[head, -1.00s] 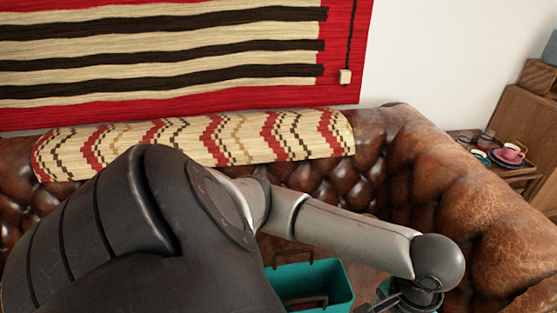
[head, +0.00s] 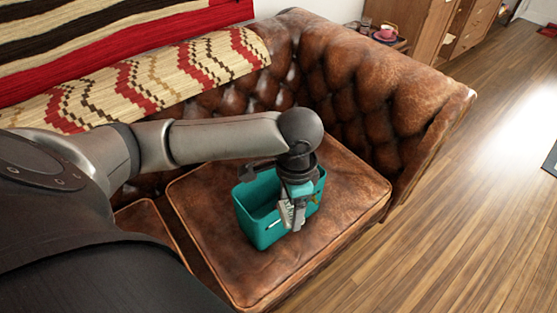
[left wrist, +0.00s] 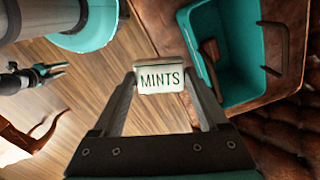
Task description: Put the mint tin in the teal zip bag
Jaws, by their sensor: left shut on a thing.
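The teal bag (head: 262,228) stands open on the brown leather seat, with dark brown handles. In the left wrist view the bag (left wrist: 243,88) shows its open top to the right of the tin. My left gripper (head: 290,217) points down at the bag's near right side, overlapping it in the head view. It is shut on the mint tin (left wrist: 161,79), a small pale tin lettered MINTS. In the left wrist view the tin is beside the bag's opening, not over it. My right gripper (left wrist: 53,72) shows small at the left of that view; its jaw state is unclear.
The leather sofa's tufted arm (head: 375,85) rises behind and right of the bag. A patterned blanket (head: 150,80) lies over the backrest. Bare wood floor (head: 450,220) lies to the right. A side table with dishes (head: 385,36) stands beyond the sofa.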

